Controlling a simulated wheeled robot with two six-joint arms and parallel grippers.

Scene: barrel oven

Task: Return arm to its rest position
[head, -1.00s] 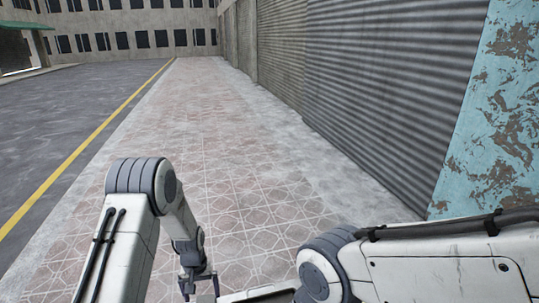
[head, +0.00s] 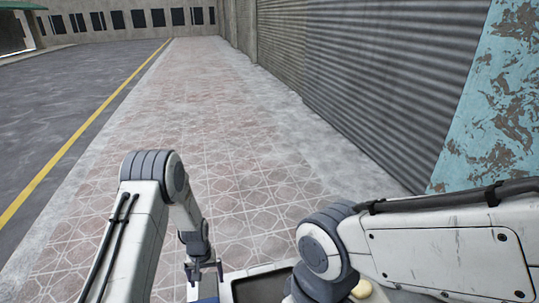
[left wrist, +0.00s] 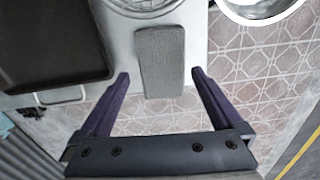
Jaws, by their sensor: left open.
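My left arm comes in from the left in the head view, bent down at the elbow. Its gripper (head: 205,272) hangs low near the bottom edge. In the left wrist view, the left gripper (left wrist: 160,74) shows two dark purple fingers spread apart, with nothing visibly held between them. My right arm crosses the lower right of the head view, and its gripper is not in view.
A dark tray (head: 262,289) lies below the arms; a dark tray (left wrist: 50,45) also shows in the left wrist view. A grey block (left wrist: 160,62) lies on a pale surface, near a wire basket (left wrist: 145,8) and a white round rim (left wrist: 262,18). A corrugated shutter (head: 370,80) stands right.

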